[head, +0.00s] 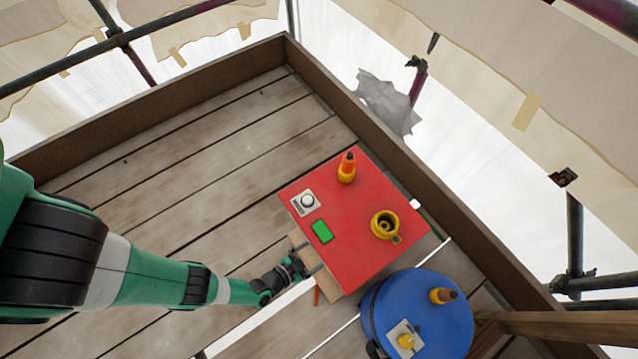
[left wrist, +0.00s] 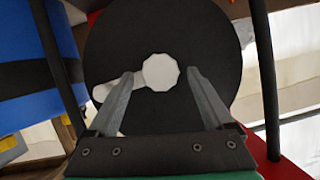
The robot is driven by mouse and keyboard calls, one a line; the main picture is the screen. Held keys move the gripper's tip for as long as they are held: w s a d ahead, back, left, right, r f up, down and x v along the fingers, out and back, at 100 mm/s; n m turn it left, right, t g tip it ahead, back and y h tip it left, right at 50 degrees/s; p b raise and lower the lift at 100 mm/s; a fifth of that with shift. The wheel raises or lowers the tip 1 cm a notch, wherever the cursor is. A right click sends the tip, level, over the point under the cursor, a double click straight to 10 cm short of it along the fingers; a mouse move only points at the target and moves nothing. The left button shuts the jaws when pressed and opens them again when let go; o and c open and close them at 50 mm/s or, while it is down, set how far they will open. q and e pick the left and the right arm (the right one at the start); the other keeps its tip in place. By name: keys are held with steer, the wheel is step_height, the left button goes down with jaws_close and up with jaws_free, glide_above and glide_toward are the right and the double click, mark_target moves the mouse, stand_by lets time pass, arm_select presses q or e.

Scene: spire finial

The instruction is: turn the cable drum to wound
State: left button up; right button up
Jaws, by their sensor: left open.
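In the left wrist view, a large black disc (left wrist: 205,35), which looks like the cable drum's face, fills the middle. It has a pale faceted hub (left wrist: 161,72) and a pale crank-like arm (left wrist: 106,91) reaching left from it. My left gripper (left wrist: 161,74) is open, with one finger on either side of the hub in the picture; I cannot tell whether they touch it. In the head view, my left gripper (head: 299,265) is at the near left side of the red box (head: 365,265), by a tan piece (head: 300,240). The disc is not clearly visible there. My right gripper is not in view.
The red box top carries a white knob panel (head: 306,201), a green panel (head: 322,231), an orange-yellow bottle (head: 347,168) and a yellow cup (head: 384,225). A blue round-topped container (head: 440,320) stands beside it. The plank floor (head: 190,185) is clear at the left.

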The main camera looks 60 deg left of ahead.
arm_select(q)
steer(key=shift+w+a+f, duration=0.1)
steer(key=shift+w+f, duration=0.05)
steer(key=shift+w, duration=0.2)
jaws_close()
stand_by(0.4)
